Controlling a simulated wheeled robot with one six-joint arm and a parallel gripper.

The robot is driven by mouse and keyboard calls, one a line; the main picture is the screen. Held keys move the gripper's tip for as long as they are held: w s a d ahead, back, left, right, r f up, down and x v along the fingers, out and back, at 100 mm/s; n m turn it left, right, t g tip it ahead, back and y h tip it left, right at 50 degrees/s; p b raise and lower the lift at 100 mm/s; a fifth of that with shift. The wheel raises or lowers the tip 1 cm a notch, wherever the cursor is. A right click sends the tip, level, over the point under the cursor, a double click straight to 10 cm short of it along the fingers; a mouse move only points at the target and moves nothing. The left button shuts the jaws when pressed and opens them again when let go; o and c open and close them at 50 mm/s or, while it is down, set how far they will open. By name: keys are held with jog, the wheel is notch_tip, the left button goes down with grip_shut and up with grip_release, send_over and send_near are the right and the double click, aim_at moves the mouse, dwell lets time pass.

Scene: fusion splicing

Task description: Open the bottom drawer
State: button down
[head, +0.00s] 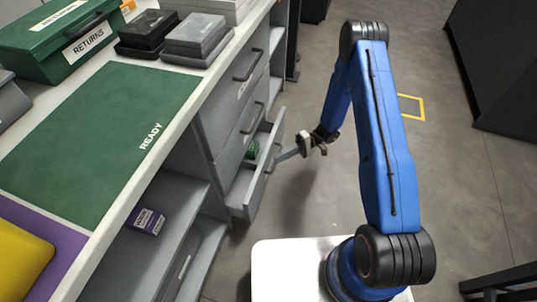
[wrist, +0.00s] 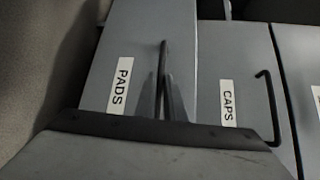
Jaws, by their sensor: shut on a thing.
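The bottom drawer (head: 262,160) of the grey cabinet stands pulled out, and its inside shows. A small green item (head: 252,150) lies in it. In the wrist view its front (wrist: 118,55) bears the label PADS. My gripper (head: 278,157) is at the outer side of this front. In the wrist view my gripper's fingers (wrist: 162,98) are closed on the dark bar handle (wrist: 163,52) of the PADS drawer.
Above it are the shut CAPS drawer (wrist: 225,65) and a top drawer (head: 236,88), each with a bar handle. The bench (head: 100,120) carries a green mat, a green RETURNS box (head: 60,42) and dark cases. A purple box (head: 148,221) sits on the shelf.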

jog(key=s+d, duration=0.3)
jog(key=d, duration=0.6)
jog(key=s+d, duration=0.4)
jog(key=d, duration=0.6)
jog(key=shift+d, duration=0.25)
jog(key=c, duration=1.8)
grip_release()
jog(key=shift+c, duration=0.2)
jog(key=v, duration=1.7)
jog(key=shift+d, duration=0.2)
jog(key=shift+r, duration=0.1)
